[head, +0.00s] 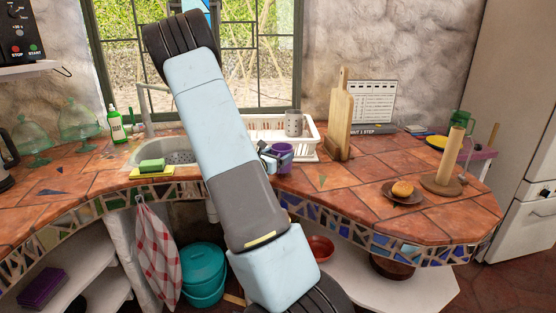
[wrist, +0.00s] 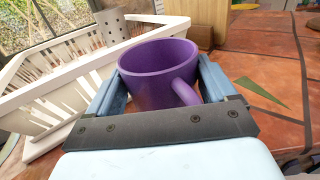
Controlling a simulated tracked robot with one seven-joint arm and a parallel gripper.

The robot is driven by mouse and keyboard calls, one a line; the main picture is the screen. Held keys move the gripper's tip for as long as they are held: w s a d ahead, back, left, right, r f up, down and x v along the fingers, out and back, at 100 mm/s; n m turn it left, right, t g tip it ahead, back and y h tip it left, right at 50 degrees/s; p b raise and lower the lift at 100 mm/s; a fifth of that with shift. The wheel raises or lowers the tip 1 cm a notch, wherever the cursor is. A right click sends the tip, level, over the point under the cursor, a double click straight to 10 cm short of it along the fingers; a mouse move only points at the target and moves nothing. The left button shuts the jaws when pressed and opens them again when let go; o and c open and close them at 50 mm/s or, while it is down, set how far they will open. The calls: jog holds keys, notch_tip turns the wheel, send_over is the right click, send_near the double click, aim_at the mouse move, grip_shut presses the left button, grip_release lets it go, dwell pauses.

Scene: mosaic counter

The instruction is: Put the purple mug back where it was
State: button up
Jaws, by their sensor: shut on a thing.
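The purple mug (wrist: 160,62) is between the two fingers of my gripper (wrist: 165,95) in the wrist view, with its handle towards the camera and slightly right. It is upright or nearly so, and looks empty. In the head view the purple mug (head: 281,158) shows at the end of my arm, over the counter just in front of the white dish rack. My gripper (head: 268,156) is shut on it and partly hidden behind my arm. I cannot tell whether the mug's base touches the tiles.
The white dish rack (wrist: 50,88) holds a grey cup (head: 293,123) and stands close behind and left of the mug. A cutting board (head: 340,115) stands to the right. Bare tiles (head: 330,178) lie between.

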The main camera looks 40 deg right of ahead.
jog(key=shift+f, duration=0.75)
jog(key=shift+f, duration=0.1)
jog(key=o, duration=1.5)
jog(key=shift+c, duration=0.2)
